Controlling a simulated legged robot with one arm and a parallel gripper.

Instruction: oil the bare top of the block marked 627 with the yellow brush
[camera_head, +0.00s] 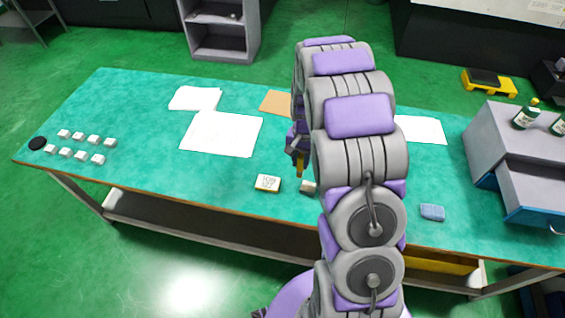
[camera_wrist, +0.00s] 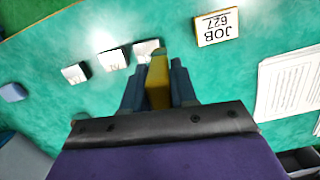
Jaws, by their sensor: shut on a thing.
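My gripper (camera_wrist: 156,84) is shut on the yellow brush (camera_wrist: 157,80), which points out between the fingers. In the head view the brush (camera_head: 299,164) hangs over the table, left of my arm. Three small blocks stand in a row in the wrist view: a left one (camera_wrist: 75,73), a middle one (camera_wrist: 112,60) with unreadable marks, and a right one (camera_wrist: 144,48) partly behind the brush tip. One block (camera_head: 308,187) shows beside my arm in the head view; the others are hidden. A yellow-edged sign (camera_wrist: 217,27) reads JOB 627; it also shows in the head view (camera_head: 267,183).
A blue sponge-like pad (camera_head: 432,212) lies right of my arm. White papers (camera_head: 222,133) lie farther back. Several small white blocks (camera_head: 80,145) and a black disc (camera_head: 38,143) are at the left end. Green bottles (camera_head: 526,115) stand on a grey cabinet at right.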

